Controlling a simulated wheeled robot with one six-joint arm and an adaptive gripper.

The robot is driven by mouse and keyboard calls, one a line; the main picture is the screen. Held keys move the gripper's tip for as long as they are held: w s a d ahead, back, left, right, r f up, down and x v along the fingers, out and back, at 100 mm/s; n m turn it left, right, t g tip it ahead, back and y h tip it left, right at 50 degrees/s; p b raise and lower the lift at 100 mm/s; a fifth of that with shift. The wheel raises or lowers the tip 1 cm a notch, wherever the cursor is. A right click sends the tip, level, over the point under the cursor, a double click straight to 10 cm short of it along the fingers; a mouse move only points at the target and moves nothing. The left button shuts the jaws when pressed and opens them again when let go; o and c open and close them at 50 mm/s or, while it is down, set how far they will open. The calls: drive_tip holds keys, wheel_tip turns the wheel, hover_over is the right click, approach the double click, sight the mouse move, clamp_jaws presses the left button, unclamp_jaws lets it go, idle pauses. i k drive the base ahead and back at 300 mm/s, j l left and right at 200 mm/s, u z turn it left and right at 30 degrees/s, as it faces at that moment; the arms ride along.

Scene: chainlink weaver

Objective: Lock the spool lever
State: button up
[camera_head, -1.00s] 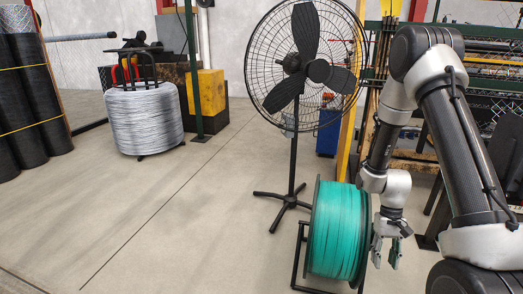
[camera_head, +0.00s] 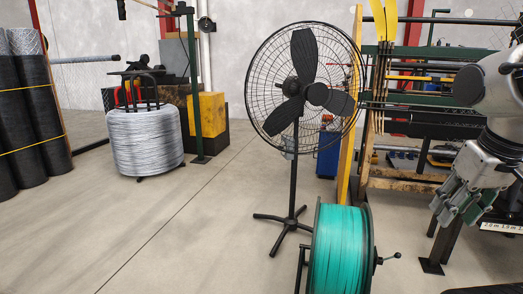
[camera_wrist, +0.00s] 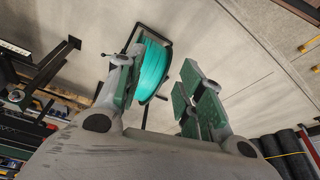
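The teal spool (camera_head: 341,250) stands upright in a black frame at the lower middle of the head view. Its small black lever (camera_head: 388,258) sticks out on the spool's right side and ends in a round knob. My gripper (camera_head: 442,212) is up and to the right of the lever, clear of it. The wrist view also shows the spool (camera_wrist: 153,72), seen between and beyond my open, empty fingers (camera_wrist: 163,62). The left finger partly covers the spool's side there. I cannot tell from these views whether the lever is locked.
A black pedestal fan (camera_head: 302,85) stands just behind the spool. A green machine frame (camera_head: 425,70) with yellow parts fills the right back. A silver wire coil (camera_head: 146,140) and dark mesh rolls (camera_head: 35,110) stand at left. The floor at left centre is clear.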

sight(398, 255)
drive_tip(key=k+l+z, duration=0.35)
drive_tip(key=l, duration=0.3)
drive_tip(key=k+l+z, duration=0.2)
drive_tip(key=l, duration=0.15)
drive_tip(key=i+l, duration=0.25)
drive_tip(key=i, duration=0.25)
drive_tip(key=i+l, duration=0.25)
drive_tip(key=i, duration=0.25)
drive_tip(key=i+l, duration=0.2)
drive_tip(key=i, duration=0.3)
drive_tip(key=i+l+u, duration=0.1)
drive_tip(key=i+l, duration=0.15)
drive_tip(key=i, duration=0.25)
